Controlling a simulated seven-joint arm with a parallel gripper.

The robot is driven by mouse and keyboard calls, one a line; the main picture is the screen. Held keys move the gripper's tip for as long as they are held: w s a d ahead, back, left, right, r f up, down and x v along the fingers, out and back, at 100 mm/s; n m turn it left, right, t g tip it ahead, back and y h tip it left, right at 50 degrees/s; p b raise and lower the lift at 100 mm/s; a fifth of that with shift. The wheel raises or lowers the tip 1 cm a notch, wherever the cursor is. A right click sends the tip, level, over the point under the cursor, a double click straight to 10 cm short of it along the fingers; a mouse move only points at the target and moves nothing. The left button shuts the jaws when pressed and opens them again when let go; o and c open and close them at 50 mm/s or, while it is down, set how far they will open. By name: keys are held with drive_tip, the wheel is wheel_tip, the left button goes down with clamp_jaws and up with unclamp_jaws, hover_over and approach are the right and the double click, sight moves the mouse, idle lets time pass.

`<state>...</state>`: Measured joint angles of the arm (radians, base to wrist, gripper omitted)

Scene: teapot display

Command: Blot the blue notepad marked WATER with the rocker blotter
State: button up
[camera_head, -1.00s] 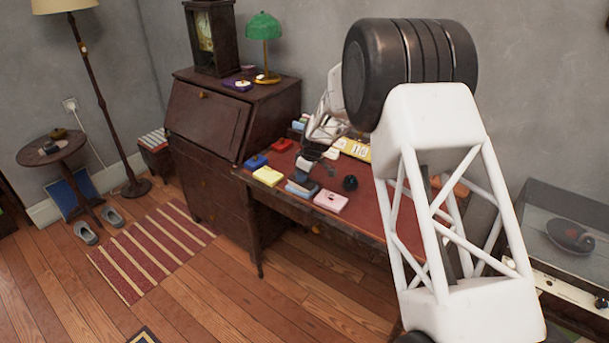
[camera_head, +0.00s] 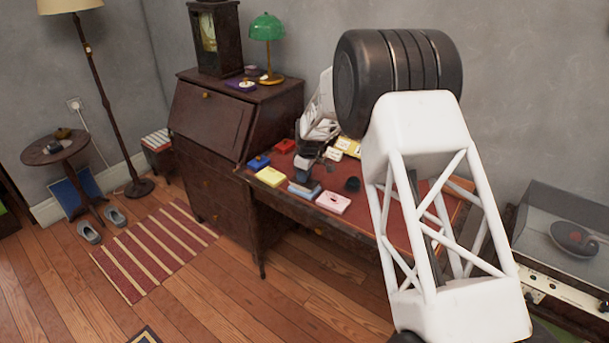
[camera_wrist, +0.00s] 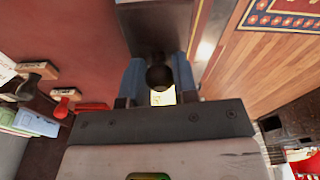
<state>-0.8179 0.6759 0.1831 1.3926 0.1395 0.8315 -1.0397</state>
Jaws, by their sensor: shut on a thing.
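In the head view, a pale blue notepad (camera_head: 303,192) lies near the desk's front edge. My gripper (camera_head: 304,172) is above it. In the wrist view, my gripper (camera_wrist: 160,82) has its two blue fingers shut on the dark round knob of the rocker blotter (camera_wrist: 158,77). A second, darker blue pad (camera_head: 258,161) lies farther left. No label is readable.
A yellow pad (camera_head: 270,177) lies left of the gripper and a pink pad (camera_head: 333,202) right. A dark round object (camera_head: 352,184) stands behind the pink pad. A red object (camera_head: 285,146) and yellow cards (camera_head: 348,147) lie toward the back. Red desktop (camera_head: 385,205) shows at right.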

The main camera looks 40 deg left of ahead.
drive_tip(key=shift+r, duration=3.5)
drive_tip(key=w+d+r+m, duration=0.3)
drive_tip(key=w+d, duration=0.3)
drive_tip(key=d, duration=0.6)
drive_tip(key=w+d+r+m+t, duration=0.1)
drive_tip(key=w+d+r+m, duration=0.4)
drive_tip(key=d, duration=0.8)
drive_tip(key=w+d+r+m, duration=0.2)
drive_tip(key=w+d, duration=0.5)
drive_tip(key=d, duration=0.5)
drive_tip(key=d+r+m, duration=0.2)
drive_tip(key=d+m, duration=0.1)
drive_tip(key=d, duration=1)
drive_tip(key=s+d+r+m+h, duration=0.1)
drive_tip(key=d+r+m, duration=0.2)
drive_tip(key=d, duration=1)
drive_tip(key=d+r+m, duration=0.2)
drive_tip(key=d+m, duration=0.2)
drive_tip(key=d, duration=0.9)
drive_tip(key=shift+s+r+t, duration=0.25)
drive_tip(key=shift+r+t, duration=0.1)
drive_tip(key=shift+t, duration=0.05)
